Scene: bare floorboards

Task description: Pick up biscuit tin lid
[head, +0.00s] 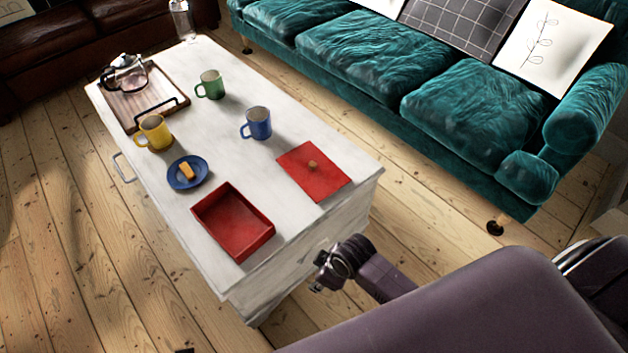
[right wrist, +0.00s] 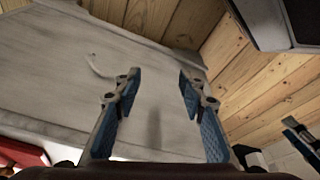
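The biscuit tin lid (head: 320,182) is a flat red square with a small tan knob (head: 312,163). It lies on the white table near its right-hand end in the head view. The open red biscuit tin (head: 233,221) stands to its left, apart from it, and looks empty. My right gripper (head: 319,284) is beside the table's near end, below the lid in the picture and not touching it. In the right wrist view the gripper (right wrist: 158,78) is open and empty, its fingers pointing at the table's pale side.
The white table (head: 160,208) also holds a blue saucer (head: 182,181) with a biscuit, yellow (head: 154,132), green (head: 210,85) and blue (head: 257,123) mugs, and a wooden tray (head: 165,90) with a glass pot (head: 125,74). A teal sofa (head: 370,65) stands behind. Floor separates them.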

